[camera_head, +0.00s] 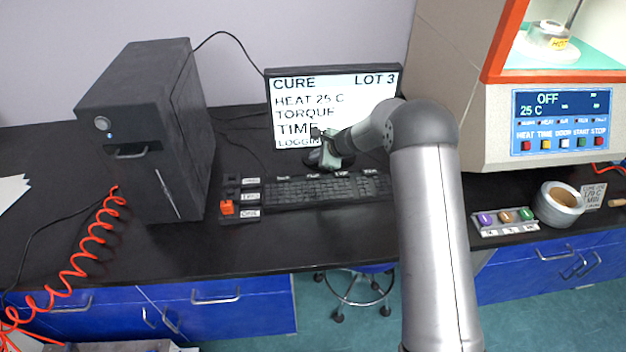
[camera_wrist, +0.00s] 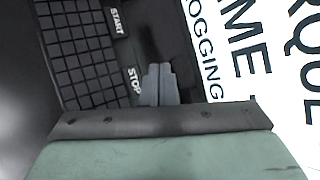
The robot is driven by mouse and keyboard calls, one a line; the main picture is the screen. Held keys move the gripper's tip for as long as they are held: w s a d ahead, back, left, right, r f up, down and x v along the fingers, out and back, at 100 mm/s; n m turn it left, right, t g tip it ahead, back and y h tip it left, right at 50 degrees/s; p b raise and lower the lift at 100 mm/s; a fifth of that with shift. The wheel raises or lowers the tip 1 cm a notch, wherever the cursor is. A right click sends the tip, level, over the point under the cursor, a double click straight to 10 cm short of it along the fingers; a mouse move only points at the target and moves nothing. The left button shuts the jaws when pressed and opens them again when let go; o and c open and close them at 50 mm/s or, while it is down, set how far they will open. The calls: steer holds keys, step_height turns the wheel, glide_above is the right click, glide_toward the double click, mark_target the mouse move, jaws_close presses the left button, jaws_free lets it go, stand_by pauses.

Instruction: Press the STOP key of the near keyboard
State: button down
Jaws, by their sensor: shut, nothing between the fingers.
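The black keyboard (camera_head: 320,188) lies on the dark bench in front of the monitor, with small labelled keys along its back edge; their words are too small to read in the head view. In the wrist view, the keyboard (camera_wrist: 80,55) fills the left side, with the STOP key (camera_wrist: 134,80) at its edge and the START key (camera_wrist: 117,22) further up. My gripper (camera_head: 318,157) hangs over the back edge of the keyboard. Its fingers (camera_wrist: 158,82) are shut and empty, just right of the STOP label in the wrist view. I cannot tell whether they touch the key.
The monitor (camera_head: 335,84) stands close behind my gripper. A black computer tower (camera_head: 150,130) stands left. A small keypad (camera_head: 243,198) with an orange block (camera_head: 227,207) sits beside the keyboard. The rheometer (camera_head: 470,110), a button box (camera_head: 505,222) and a tape roll (camera_head: 560,204) are right.

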mark_target(316, 177)
steer(key=shift+f+b, duration=1.85)
steer(key=shift+f, duration=0.9)
steer(key=shift+f, duration=0.1)
steer(key=shift+f+b, duration=0.3)
steer(key=shift+b, duration=0.25)
steer(key=shift+f+b, duration=0.45)
steer(key=shift+r, duration=0.1)
stand_by(0.4)
steer(key=shift+r+p, duration=0.5)
steer(key=shift+r, duration=0.25)
steer(key=shift+r, duration=0.1)
steer(key=shift+r+p, duration=1.6)
steer(key=shift+r, duration=0.8)
